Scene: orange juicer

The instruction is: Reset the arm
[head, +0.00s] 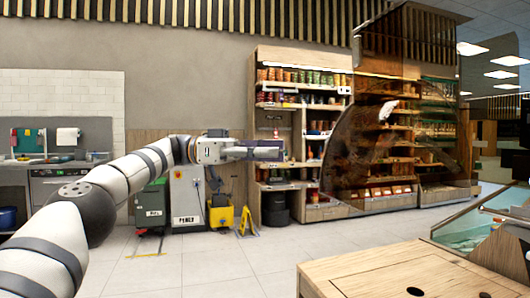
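My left arm (90,205) comes in from the left and reaches across the front of the room. My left gripper (278,151) is at its end, held level in the air with its fingers pointing right. It shows side-on and small against the shelves, so I cannot tell whether its fingers are apart or together. I see nothing clearly held in it. My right arm and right gripper are not in view.
A wooden counter top (400,275) with a dark round hole is at the lower right. A curved see-through pane (365,150) stands before stocked shelves (305,95). A yellow mop bucket (221,217) and green bin (152,205) stand behind my arm.

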